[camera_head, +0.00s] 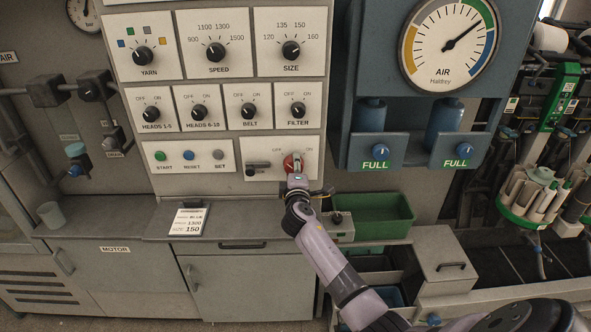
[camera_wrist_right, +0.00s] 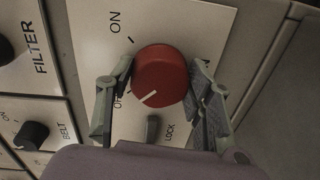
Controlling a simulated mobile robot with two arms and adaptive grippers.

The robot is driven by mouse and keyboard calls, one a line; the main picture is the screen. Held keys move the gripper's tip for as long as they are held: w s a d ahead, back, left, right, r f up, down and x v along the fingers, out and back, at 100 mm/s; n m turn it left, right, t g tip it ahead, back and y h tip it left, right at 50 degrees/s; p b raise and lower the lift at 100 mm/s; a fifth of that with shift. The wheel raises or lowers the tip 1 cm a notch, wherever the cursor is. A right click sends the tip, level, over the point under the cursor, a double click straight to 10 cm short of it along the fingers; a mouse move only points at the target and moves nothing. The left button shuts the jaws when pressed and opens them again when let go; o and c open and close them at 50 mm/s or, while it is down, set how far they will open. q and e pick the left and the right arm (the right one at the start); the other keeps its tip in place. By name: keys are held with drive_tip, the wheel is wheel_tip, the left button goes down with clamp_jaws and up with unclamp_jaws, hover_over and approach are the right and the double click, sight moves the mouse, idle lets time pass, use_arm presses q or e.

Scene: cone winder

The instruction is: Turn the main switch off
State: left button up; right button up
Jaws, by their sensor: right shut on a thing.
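The main switch is a round red knob (camera_head: 289,163) on a white plate at the lower right of the control panel, between OFF and ON labels. In the right wrist view the red knob (camera_wrist_right: 160,72) fills the middle, and its white mark points down-left, toward the partly hidden OFF label. My right gripper (camera_head: 296,172) reaches up to it from below. In the wrist view its two fingers (camera_wrist_right: 160,88) are on either side of the knob, shut on it. A small lock lever (camera_wrist_right: 153,128) sits beside the knob. My left gripper is out of view.
Above are the FILTER knob (camera_head: 298,109) and BELT knob (camera_head: 249,110). Push buttons (camera_head: 189,155) are to the left. A green tray (camera_head: 372,218) stands below right. A blue air unit with a gauge (camera_head: 449,43) is at the right.

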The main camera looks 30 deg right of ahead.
drive_tip(key=o, duration=1.2)
drive_tip(key=shift+c, duration=0.2)
drive_tip(key=shift+s, duration=0.1)
drive_tip(key=v, duration=1.1)
drive_tip(key=shift+s+a, duration=0.2)
drive_tip(key=shift+s, duration=0.15)
